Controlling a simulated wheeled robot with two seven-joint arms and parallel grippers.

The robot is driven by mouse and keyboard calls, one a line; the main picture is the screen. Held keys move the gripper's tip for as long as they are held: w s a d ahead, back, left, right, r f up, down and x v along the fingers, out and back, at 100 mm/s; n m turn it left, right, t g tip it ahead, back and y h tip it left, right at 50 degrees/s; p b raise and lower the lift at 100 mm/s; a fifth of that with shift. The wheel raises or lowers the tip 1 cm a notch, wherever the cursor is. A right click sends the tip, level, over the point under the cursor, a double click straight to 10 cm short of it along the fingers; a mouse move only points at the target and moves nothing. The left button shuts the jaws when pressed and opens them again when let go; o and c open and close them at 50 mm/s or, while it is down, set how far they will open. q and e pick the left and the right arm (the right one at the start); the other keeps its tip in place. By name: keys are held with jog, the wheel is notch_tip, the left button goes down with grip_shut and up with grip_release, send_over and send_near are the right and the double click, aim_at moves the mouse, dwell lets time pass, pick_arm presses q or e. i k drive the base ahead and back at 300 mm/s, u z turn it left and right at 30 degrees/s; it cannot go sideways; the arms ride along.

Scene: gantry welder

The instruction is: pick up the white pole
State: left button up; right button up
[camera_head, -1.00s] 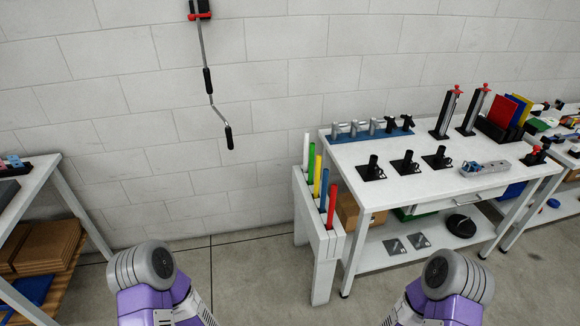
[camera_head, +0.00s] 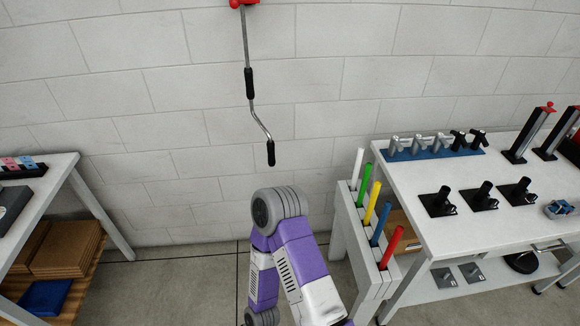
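The white pole (camera_head: 357,167) stands upright, slightly tilted, at the back end of a narrow white rack (camera_head: 350,230) on the left side of the white workbench. Only its upper part shows; its lower part is inside the rack. Green (camera_head: 365,184), yellow (camera_head: 371,203), blue (camera_head: 380,224) and red (camera_head: 391,247) poles stand in a row in front of it. One of my purple and grey arms is in the middle foreground, left of the rack and apart from the poles. No gripper fingers are visible in the picture.
The white workbench (camera_head: 460,230) on the right carries black holders (camera_head: 437,202) and a blue tool strip (camera_head: 430,153). A crank handle (camera_head: 250,85) hangs on the wall. A table (camera_head: 40,200) stands at the left. Open floor lies between table and rack.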

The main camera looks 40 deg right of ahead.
aim_at(358, 164)
jog(key=z, duration=0.15)
jog(key=i, duration=1.25)
jog(key=z, duration=1.25)
jog(key=i, duration=0.45)
jog(key=z, duration=0.55)
